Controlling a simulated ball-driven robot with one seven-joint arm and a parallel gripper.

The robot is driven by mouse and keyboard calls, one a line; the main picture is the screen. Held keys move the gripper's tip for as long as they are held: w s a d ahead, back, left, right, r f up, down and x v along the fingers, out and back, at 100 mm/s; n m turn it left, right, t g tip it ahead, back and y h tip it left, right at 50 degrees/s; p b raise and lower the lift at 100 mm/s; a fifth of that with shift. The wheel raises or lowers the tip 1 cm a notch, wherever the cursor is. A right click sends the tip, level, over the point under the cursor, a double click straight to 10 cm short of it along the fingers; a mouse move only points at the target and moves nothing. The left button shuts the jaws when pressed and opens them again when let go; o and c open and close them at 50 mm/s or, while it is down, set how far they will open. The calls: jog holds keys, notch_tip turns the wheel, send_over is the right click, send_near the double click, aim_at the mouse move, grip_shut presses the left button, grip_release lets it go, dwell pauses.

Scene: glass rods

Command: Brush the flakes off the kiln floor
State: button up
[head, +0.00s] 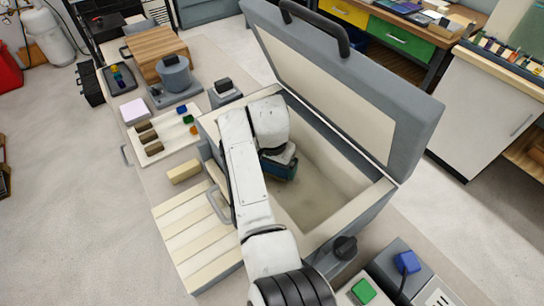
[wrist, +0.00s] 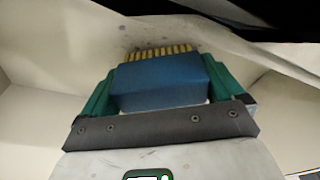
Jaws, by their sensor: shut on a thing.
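The kiln (head: 352,216) stands open in the head view, and my arm reaches over its left wall into the chamber. Its pale floor (head: 312,204) shows stained brownish patches. My gripper (wrist: 160,82), with green fingers, is shut on a blue brush (wrist: 160,84) with a row of yellow bristles. In the wrist view the bristles point away towards the pale kiln floor (wrist: 185,36); I cannot tell whether they touch it. A few faint dark specks, perhaps flakes, show just beyond the bristles. In the head view my arm hides part of the chamber, and the brush shows as a dark blue block (head: 280,168).
The raised lid (head: 345,85) stands along the kiln's far side. Left of the kiln are a slatted cream board (head: 195,238), a pale block (head: 184,171) and a tray (head: 150,150) of small pieces. A black knob (head: 345,246) sits on the near side.

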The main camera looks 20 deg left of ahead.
jog(key=shift+s+d+f+p, duration=0.15)
jog(key=shift+s+d+p, duration=0.55)
jog(key=shift+d+p, duration=0.2)
jog(key=shift+s+d+f, duration=0.15)
jog(key=shift+s+d, duration=0.05)
